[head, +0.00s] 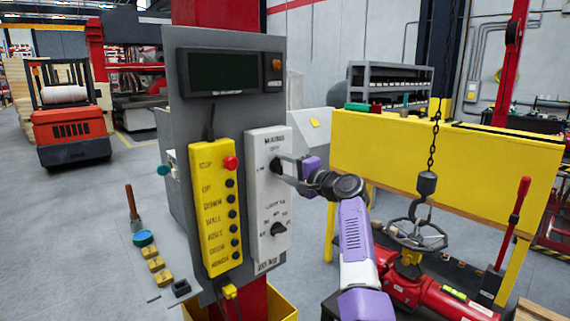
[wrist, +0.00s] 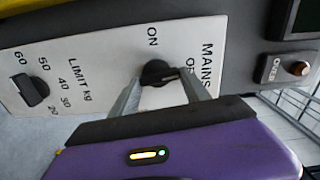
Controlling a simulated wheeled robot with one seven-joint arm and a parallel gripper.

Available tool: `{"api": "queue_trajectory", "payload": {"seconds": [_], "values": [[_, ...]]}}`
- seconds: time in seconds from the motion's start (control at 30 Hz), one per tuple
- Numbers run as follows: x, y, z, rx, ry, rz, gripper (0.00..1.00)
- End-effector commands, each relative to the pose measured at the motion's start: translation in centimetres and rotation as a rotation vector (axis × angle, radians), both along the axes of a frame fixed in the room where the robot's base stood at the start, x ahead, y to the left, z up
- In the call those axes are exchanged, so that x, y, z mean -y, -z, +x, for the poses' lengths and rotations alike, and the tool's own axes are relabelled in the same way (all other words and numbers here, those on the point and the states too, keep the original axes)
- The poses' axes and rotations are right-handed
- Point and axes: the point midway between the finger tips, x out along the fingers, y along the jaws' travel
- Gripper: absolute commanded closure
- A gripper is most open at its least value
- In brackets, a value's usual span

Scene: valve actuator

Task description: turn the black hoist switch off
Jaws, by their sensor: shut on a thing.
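The black hoist switch (wrist: 157,72) is a round knob on the white panel (head: 267,195) labelled MAINS, with ON and a partly cut-off OFF label around it. In the head view the switch (head: 275,166) is at the upper part of the panel, partly covered by my gripper (head: 283,170). In the wrist view my gripper (wrist: 160,83) has one grey finger on each side of the knob and is shut on it. The knob's bar lies roughly sideways in the wrist view; I cannot tell exactly which label it points to.
A second black knob (head: 279,230), marked LIMIT kg, sits lower on the panel. A yellow pendant (head: 219,210) with a red button (head: 231,163) stands to the left. A dark display (head: 223,72) is above. A handwheel valve (head: 417,236) and yellow bench (head: 440,155) are at the right.

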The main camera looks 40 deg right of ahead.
Motion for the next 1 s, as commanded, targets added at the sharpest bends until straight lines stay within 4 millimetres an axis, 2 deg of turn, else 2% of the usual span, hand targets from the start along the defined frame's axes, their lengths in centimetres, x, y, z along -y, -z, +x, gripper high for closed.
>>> {"api": "queue_trajectory", "payload": {"seconds": [0.3,0.83,0.87,0.93,1.0], "values": [[0.10,0.14,-0.02,-0.006,0.000,0.112,0.86],[0.13,0.23,-0.03,-0.006,0.001,0.133,0.86],[0.13,0.23,-0.03,-0.006,0.001,0.132,0.40],[0.14,0.21,-0.03,-0.006,0.001,0.132,0.26],[0.12,0.18,-0.03,-0.005,0.001,0.131,0.24]]}}
